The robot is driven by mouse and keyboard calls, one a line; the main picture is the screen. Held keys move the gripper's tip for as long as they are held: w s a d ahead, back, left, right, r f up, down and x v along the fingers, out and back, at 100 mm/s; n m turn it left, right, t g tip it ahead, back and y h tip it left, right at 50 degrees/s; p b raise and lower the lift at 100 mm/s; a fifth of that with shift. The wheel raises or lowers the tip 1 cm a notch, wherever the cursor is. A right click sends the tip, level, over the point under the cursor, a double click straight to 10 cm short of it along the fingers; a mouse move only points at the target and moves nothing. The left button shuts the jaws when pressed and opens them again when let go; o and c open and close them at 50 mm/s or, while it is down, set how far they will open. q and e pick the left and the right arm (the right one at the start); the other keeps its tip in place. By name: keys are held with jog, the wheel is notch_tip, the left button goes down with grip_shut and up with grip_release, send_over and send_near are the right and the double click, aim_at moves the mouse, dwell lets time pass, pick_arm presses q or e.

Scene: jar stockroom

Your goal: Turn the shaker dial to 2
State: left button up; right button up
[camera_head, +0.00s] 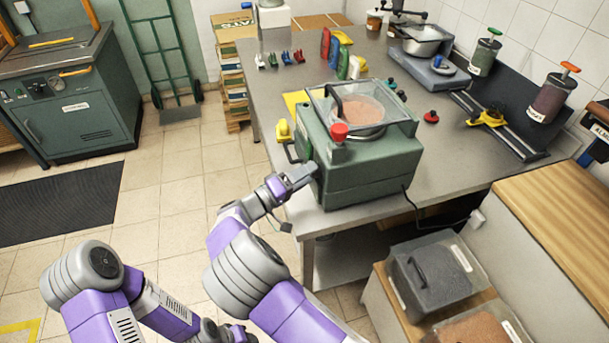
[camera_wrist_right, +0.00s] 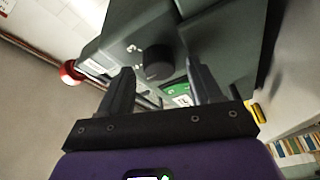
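The shaker (camera_head: 365,170) is a green box-shaped machine with a clear lid, standing on the near end of the steel table. Its dial (camera_wrist_right: 157,63) is a round black knob on the side face, seen in the right wrist view. My right gripper (camera_wrist_right: 160,82) is open, with one finger on either side of the dial in that view; I cannot tell whether they touch it. In the head view, my right gripper (camera_head: 300,178) is at the shaker's left side and the dial is hidden. The dial's number marks are too small to read.
A red knob (camera_head: 339,132) sits on the shaker's top edge. A green label (camera_wrist_right: 178,92) is beside the dial. A yellow object (camera_head: 283,131) stands on the table near the shaker.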

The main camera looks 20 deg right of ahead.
jog(key=p+v, duration=0.1)
jog(key=v, duration=0.6)
jog(key=shift+a, duration=0.3)
jog(key=shift+s, duration=0.15)
